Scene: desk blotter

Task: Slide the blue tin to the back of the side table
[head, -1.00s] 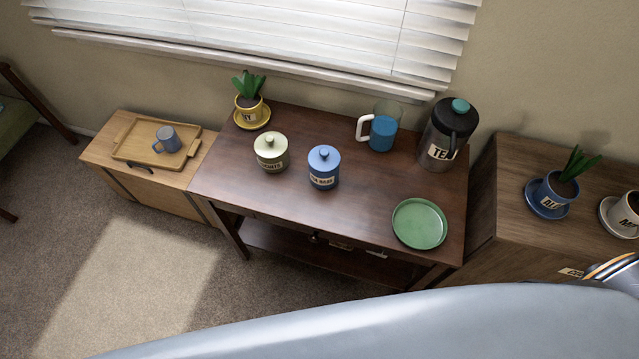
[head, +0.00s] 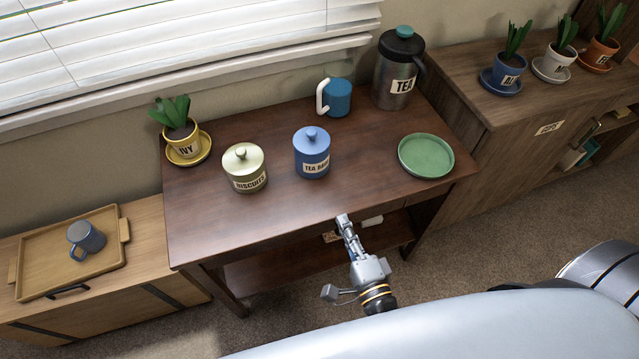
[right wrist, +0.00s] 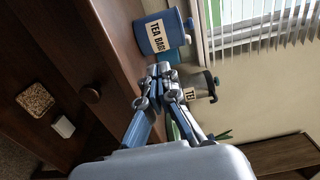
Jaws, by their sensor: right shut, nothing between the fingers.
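The blue tin (head: 312,152), with a knobbed lid and a "TEA BAGS" label, stands upright near the middle of the dark side table (head: 225,225). It also shows at the top of the right wrist view (right wrist: 165,33). My right gripper (head: 343,219) is shut and empty at the table's front edge, in front of the tin and a little to its right, apart from it. Its closed fingertips also show in the right wrist view (right wrist: 160,70). My left gripper is not in view.
A biscuits tin (head: 245,170) stands left of the blue tin. Behind are a blue mug (head: 336,97) and a tea urn (head: 396,75). A green plate (head: 426,156) lies to the right, and an ivy pot (head: 181,138) stands at the back left. Bare tabletop lies before the tin.

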